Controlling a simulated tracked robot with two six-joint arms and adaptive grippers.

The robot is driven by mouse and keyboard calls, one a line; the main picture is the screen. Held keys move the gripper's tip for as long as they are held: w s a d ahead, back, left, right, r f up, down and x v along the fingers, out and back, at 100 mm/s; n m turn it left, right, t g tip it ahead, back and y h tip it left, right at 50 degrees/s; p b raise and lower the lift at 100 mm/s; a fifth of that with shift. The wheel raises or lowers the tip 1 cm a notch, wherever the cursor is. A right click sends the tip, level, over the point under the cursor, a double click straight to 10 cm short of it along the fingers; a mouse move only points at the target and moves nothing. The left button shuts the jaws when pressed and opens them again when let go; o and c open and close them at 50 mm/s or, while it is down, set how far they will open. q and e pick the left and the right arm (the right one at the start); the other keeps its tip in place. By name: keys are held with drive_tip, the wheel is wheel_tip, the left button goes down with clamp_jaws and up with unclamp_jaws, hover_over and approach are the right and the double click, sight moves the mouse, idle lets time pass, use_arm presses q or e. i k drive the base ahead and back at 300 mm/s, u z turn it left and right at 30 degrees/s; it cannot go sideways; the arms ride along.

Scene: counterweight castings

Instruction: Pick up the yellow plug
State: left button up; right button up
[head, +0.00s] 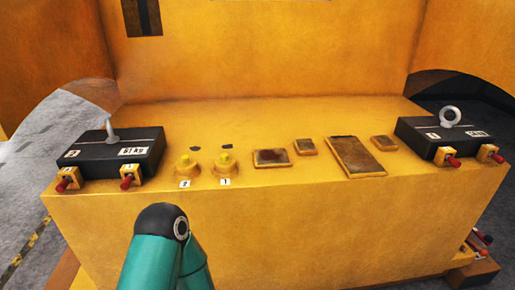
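Two yellow plug-like knobs stand upright, side by side, on top of the yellow casting (330,210), left of its middle. The left yellow plug (186,165) has a white tag marked 2 in front of it. The right yellow plug (226,163) has a tag marked 1. Both have round, wider bases and look seated on the surface. A teal and black arm link of mine rises at the bottom, left of centre, below and in front of the plugs. Neither gripper shows, and nothing touches the plugs.
A black block (110,152) with an eye bolt and red-handled pins sits left of the plugs; a similar black block (446,138) sits far right. Worn raised pads (357,156) lie between. A yellow wall (250,55) rises behind. The strip behind the plugs is mostly clear.

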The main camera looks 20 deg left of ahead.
sight(224, 159)
drive_tip(key=u, duration=0.05)
drive_tip(key=i, duration=0.95)
drive_tip(key=u, duration=0.5)
